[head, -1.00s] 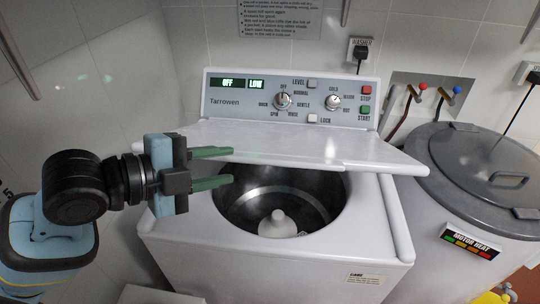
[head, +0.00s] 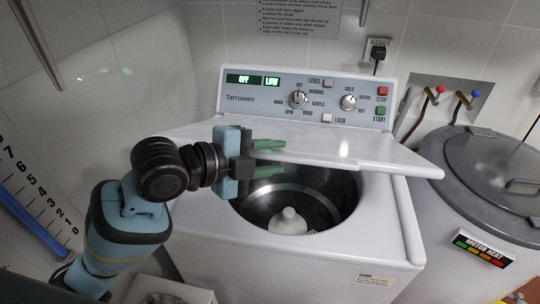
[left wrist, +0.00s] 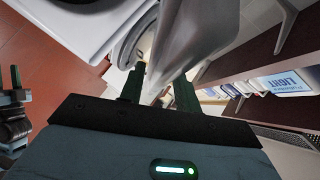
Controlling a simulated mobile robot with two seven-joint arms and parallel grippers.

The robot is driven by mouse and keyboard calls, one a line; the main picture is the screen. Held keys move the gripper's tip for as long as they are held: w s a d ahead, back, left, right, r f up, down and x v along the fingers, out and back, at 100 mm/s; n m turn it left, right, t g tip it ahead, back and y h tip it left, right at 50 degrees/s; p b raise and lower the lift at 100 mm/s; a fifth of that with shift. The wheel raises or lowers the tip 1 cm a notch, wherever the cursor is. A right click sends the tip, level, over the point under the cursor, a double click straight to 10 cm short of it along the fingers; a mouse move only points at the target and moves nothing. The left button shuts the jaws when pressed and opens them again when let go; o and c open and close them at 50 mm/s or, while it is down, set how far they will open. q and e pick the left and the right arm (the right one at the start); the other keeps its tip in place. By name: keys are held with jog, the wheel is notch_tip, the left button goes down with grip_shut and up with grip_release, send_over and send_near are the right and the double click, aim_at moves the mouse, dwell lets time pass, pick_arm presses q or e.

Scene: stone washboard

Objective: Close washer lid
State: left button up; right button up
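The white washer lid (head: 330,150) is partly open, tilted over the back of the round drum opening (head: 328,207). My left gripper (head: 269,159) is at the lid's front edge, left of its middle. Its green fingers are spread, one above the lid edge and one below it. In the left wrist view the pale lid passes between the fingers (left wrist: 158,93), with no clear grip on it. The white agitator (head: 288,220) shows inside the metal drum.
The control panel (head: 305,98) with knobs and buttons stands behind the lid. A grey round lidded tub (head: 485,165) is close on the right. A tiled wall is behind and a white bin (head: 170,290) is at the front left.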

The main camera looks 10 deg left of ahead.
pick_arm(q)
jog(key=shift+c, duration=0.4)
grip_shut()
